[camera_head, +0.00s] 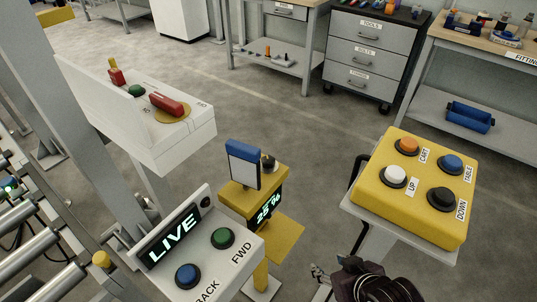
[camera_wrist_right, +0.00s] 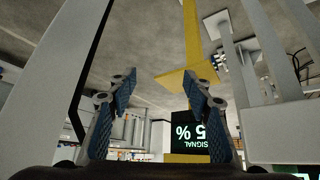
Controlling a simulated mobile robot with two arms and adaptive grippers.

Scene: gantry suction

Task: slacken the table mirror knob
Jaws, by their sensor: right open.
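A small upright panel with a blue edge and pale face, which looks like the table mirror (camera_head: 243,164), stands on a yellow stand (camera_head: 236,198). A dark round knob (camera_head: 268,163) sits just right of the panel on the stand's top. The stand's display (camera_head: 268,208) reads 25 %; part of it shows upside down in the right wrist view (camera_wrist_right: 187,134). My right gripper (camera_head: 319,272) is at the bottom of the head view, below and right of the stand. Its blue-padded fingers are apart and empty in the wrist view (camera_wrist_right: 165,98). My left gripper is out of view.
A control box (camera_head: 214,266) reading LIVE, with blue and green buttons, stands front left of the stand. A yellow button box (camera_head: 420,190) is at right. A white box (camera_head: 150,120) with a red handle is behind left. Rollers (camera_head: 35,245) run along the left edge.

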